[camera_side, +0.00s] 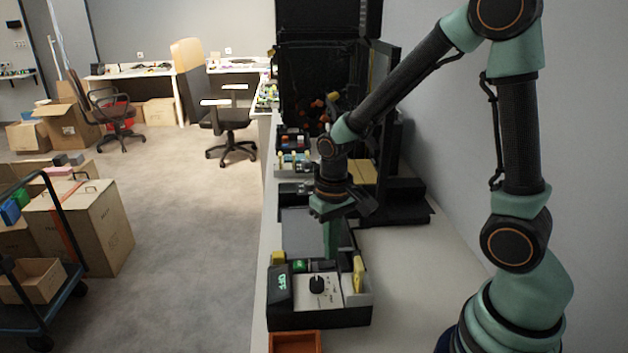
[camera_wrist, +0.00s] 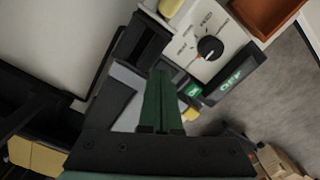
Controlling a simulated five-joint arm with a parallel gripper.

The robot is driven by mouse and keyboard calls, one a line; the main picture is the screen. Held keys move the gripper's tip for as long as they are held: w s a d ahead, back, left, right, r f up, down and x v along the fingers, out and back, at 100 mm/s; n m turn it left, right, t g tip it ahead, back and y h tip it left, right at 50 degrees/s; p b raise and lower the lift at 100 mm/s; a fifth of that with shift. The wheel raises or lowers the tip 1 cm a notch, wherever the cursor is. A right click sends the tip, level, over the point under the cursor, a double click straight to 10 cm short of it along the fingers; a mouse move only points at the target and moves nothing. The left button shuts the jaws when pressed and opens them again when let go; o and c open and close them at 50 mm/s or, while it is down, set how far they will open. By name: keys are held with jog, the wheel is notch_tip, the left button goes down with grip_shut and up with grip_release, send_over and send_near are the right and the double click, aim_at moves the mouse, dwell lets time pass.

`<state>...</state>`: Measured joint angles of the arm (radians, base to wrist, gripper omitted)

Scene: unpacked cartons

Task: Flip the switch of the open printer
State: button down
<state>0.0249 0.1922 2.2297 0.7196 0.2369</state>
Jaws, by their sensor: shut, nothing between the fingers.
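The printer appears to be the low black machine (camera_side: 318,318) near the front of the table. Its front has a white panel with a round black knob (camera_side: 317,285), also seen in the wrist view (camera_wrist: 209,47). A dark block beside it shows green letters reading OFF (camera_side: 283,281); these letters also show in the wrist view (camera_wrist: 231,82). A small green switch (camera_wrist: 193,90) sits between the knob panel and my fingers. My gripper (camera_side: 330,255) is shut and empty, pointing down just behind the panel. Its green fingers (camera_wrist: 160,75) show closed together; contact cannot be told.
An orange-brown bin (camera_side: 295,342) stands in front of the machine. A tall black open cabinet (camera_side: 320,65) stands behind my gripper. Yellow blocks (camera_side: 357,270) flank the panel. The table to the right (camera_side: 410,270) is clear.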

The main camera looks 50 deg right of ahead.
jog(key=shift+f, duration=0.9)
dwell(0.7)
jog(key=shift+r, duration=3.55)
notch_tip(320, 180, up, 11)
jog(key=n+t, duration=0.3)
jog(key=t, duration=0.3)
send_over(331, 263)
jog(key=s, duration=0.5)
jog(key=shift+w+a, duration=0.25)
jog(key=shift+a, duration=0.15)
